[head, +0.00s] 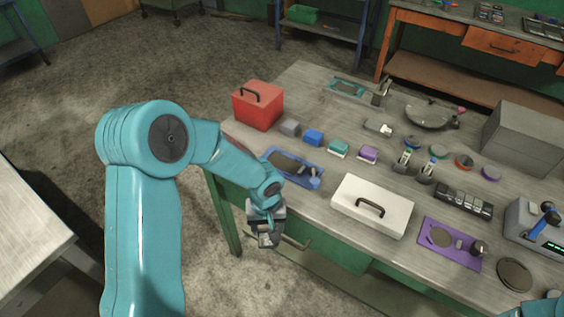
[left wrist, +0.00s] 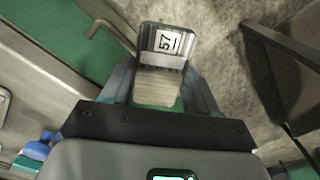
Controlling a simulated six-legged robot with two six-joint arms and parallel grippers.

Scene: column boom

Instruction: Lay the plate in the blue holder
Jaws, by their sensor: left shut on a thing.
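In the head view the plate (head: 268,240) hangs in front of the workbench's near edge, over the floor side. The blue holder (head: 315,183) lies on the bench top just beyond and to the right of my left gripper. My right gripper is out of view; only a bit of teal arm shows at bottom right.
On the bench (head: 313,208), a red box (head: 258,105) stands left of several small coloured blocks. A white lidded box (head: 372,206) is right of the holder. A purple tray (head: 449,243) lies farther right. A drawer handle (head: 296,243) sticks out near my left gripper.

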